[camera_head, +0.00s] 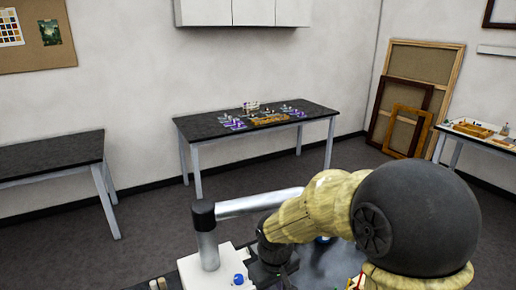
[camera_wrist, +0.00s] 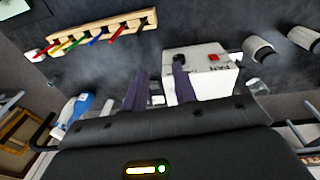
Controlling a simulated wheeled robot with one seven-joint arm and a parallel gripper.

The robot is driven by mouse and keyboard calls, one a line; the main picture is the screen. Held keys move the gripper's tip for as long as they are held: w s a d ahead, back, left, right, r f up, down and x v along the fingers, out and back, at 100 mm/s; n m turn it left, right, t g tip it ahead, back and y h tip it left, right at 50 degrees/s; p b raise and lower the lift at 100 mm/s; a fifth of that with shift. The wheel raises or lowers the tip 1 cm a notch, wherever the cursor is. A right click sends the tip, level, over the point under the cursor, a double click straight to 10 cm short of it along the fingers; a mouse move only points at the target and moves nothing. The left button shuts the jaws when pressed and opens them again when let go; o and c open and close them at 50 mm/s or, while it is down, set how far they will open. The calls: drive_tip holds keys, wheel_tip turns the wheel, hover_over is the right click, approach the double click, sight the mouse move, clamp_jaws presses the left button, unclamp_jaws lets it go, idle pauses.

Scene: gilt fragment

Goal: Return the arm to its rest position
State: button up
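My arm (camera_head: 325,205), in a cream-yellow sleeve with a large black rounded joint, fills the lower right of the head view. It is bent and reaches left, low over a white unit. My gripper (camera_wrist: 160,84) shows in the wrist view as two dark purple fingers standing apart, with no object clearly held between them. In the head view the gripper end is dark and partly hidden, so I cannot make out its fingers there.
A white box with a red button (camera_wrist: 213,57) lies just beyond the fingers. A wooden rack of coloured tools (camera_wrist: 95,38) and a blue-white bottle (camera_wrist: 74,112) are nearby. A black-topped table (camera_head: 210,128) with small items stands at the back wall; another table (camera_head: 45,158) is bare.

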drive_tip(key=s+d+m+t, duration=0.1)
drive_tip(key=s+d+m, duration=0.5)
drive_tip(key=d, duration=0.5)
drive_tip(key=shift+s+d+f, duration=0.2)
drive_tip(key=shift+s+d, duration=0.2)
drive_tip(key=shift+s, duration=0.7)
drive_tip(key=shift+w, duration=0.1)
